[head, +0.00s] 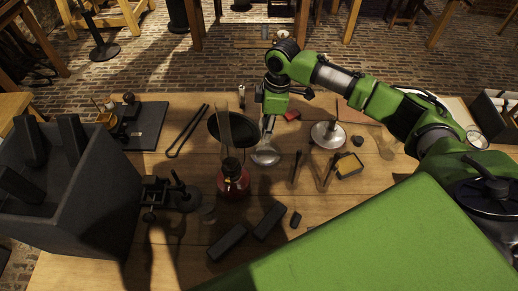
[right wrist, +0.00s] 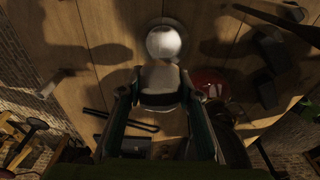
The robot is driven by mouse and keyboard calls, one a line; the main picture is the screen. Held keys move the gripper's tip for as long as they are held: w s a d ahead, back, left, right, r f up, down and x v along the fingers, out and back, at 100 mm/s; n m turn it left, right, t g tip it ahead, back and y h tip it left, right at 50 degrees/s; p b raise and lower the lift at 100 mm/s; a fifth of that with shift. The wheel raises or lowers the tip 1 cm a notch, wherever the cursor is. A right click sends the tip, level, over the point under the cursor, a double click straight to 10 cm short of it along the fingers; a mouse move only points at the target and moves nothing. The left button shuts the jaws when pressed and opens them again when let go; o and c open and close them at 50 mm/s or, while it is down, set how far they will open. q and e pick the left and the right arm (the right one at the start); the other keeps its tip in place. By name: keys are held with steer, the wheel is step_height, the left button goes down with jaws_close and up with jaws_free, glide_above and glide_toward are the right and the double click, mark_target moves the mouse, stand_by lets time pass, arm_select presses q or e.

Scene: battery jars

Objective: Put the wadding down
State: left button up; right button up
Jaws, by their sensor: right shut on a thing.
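My right gripper (head: 271,112) is above the middle of the table, pointing down, with its fingers closed around a pale piece, seemingly the wadding (right wrist: 158,76). In the right wrist view the gripper (right wrist: 158,98) has a finger on each side of it. A whitish rounded shape (right wrist: 163,42) lies just beyond the pale piece. In the head view this shows as a shiny round form (head: 265,155) below the fingers, close to the tabletop. I cannot tell whether it is joined to the held piece or touches the table. My left gripper is out of view.
A red-based glass jar (head: 233,181) stands left of the held piece, near a dark disc (head: 228,126). A metal disc with a handle (head: 328,134) and a yellow block (head: 348,165) are to the right. Dark bars (head: 228,242) lie in front. A large grey box (head: 95,222) stands left.

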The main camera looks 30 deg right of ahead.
steer(key=shift+s+f, duration=0.2)
steer(key=shift+f, duration=0.15)
steer(key=p, duration=0.1)
glide_above(265, 155)
steer(key=f, duration=0.5)
steer(key=shift+s+d, duration=0.1)
steer(key=shift+d, duration=0.1)
step_height(265, 155, down, 4)
steer(key=shift+f+p, duration=0.2)
steer(key=shift+p, duration=0.25)
steer(key=shift+f, duration=0.2)
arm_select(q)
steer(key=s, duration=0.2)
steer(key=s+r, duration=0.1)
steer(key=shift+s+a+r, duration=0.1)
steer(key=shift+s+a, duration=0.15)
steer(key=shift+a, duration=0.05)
arm_select(e)
steer(key=o, duration=0.7)
steer(key=shift+r, duration=0.4)
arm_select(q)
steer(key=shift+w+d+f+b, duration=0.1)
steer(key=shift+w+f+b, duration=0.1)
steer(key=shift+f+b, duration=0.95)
arm_select(e)
steer(key=r, duration=0.4)
steer(key=d+r, duration=0.1)
steer(key=r, duration=0.6)
steer(key=shift+s+d+r, duration=0.2)
steer(key=shift+s+r, duration=0.1)
